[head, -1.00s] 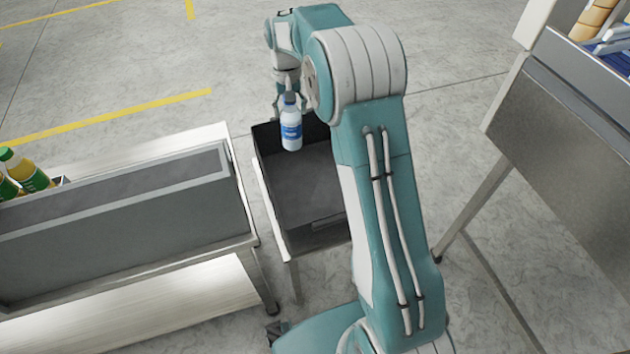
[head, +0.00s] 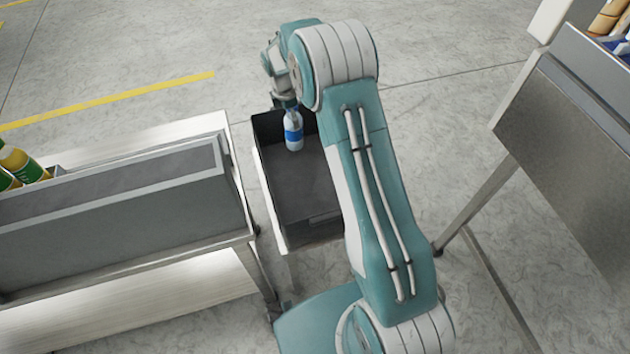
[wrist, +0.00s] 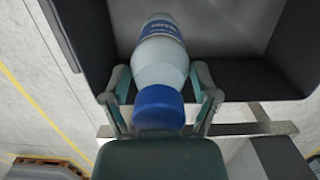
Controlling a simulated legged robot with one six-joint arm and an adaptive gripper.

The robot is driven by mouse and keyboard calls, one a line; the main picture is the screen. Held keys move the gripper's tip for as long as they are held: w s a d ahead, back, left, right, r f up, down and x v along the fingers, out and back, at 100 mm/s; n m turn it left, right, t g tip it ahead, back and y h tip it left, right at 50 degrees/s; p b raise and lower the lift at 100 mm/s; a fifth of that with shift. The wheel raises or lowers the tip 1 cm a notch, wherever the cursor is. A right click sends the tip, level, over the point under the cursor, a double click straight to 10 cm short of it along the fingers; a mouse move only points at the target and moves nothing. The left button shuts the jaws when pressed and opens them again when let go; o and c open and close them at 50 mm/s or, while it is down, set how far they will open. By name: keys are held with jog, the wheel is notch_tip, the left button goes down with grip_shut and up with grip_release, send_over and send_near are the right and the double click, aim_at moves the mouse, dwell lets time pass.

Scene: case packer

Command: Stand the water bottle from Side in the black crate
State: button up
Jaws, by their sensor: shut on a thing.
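The water bottle (head: 293,133) is clear and white with a blue label and blue cap. It is upright inside the far end of the black crate (head: 300,222). My gripper (head: 284,104) is shut on the bottle near its top. In the wrist view my gripper (wrist: 163,100) has a finger on each side of the bottle (wrist: 160,65) just beyond the blue cap, and the crate's dark wall (wrist: 85,35) is beside it. I cannot tell whether the bottle's base touches the crate floor.
A grey metal trough (head: 120,215) on a stand is left of the crate, with yellow-green bottles (head: 20,163) at its far left. A metal unit (head: 570,140) stands at the right. The rest of the crate floor looks empty.

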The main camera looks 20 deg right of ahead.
aim_at(293, 142)
jog(key=shift+a+f+n, duration=0.35)
jog(key=shift+f+n, duration=0.35)
jog(key=shift+n, duration=0.3)
notch_tip(293, 142, down, 6)
jog(key=shift+w+d, duration=0.1)
jog(key=shift+d, duration=0.05)
jog(key=shift+f, duration=1.8)
jog(key=o, duration=1.2)
jog(key=shift+f, duration=0.1)
